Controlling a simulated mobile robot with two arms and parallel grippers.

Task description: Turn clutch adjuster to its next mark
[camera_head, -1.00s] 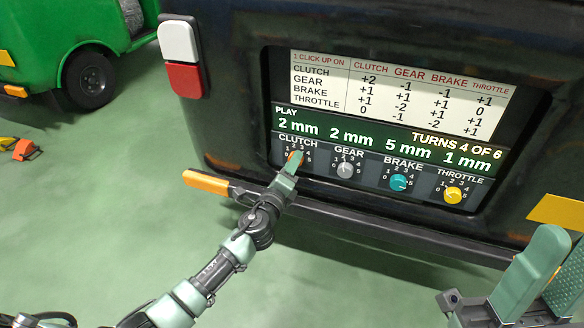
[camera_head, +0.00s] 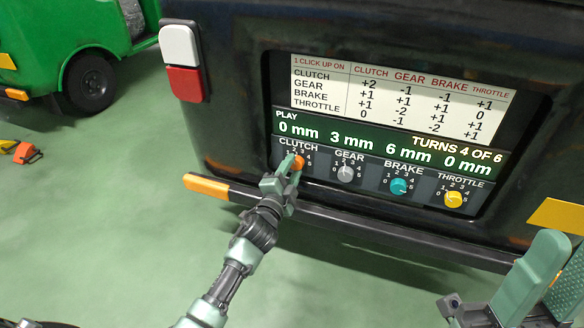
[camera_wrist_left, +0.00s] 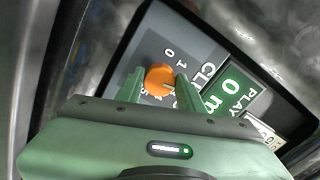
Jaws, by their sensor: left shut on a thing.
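The orange clutch adjuster (camera_head: 299,162) is the leftmost knob on the dark panel (camera_head: 322,172). My left gripper (camera_head: 290,165) is shut on it in the head view. In the left wrist view the orange knob (camera_wrist_left: 160,78) sits between the two green fingers (camera_wrist_left: 160,90). The fingers hide part of its dial numbers. The play display (camera_head: 380,146) reads 0 mm, 3 mm, 6 mm, 0 mm, with TURNS 4 OF 6. My right gripper (camera_head: 540,275) is open and empty at the lower right, away from the panel.
Grey gear (camera_head: 345,174), teal brake (camera_head: 398,186) and yellow throttle (camera_head: 453,199) knobs lie to the right. A click chart (camera_head: 400,95) is above them. A dark bumper (camera_head: 350,222) with an orange end runs below. A green vehicle (camera_head: 60,40) stands at far left.

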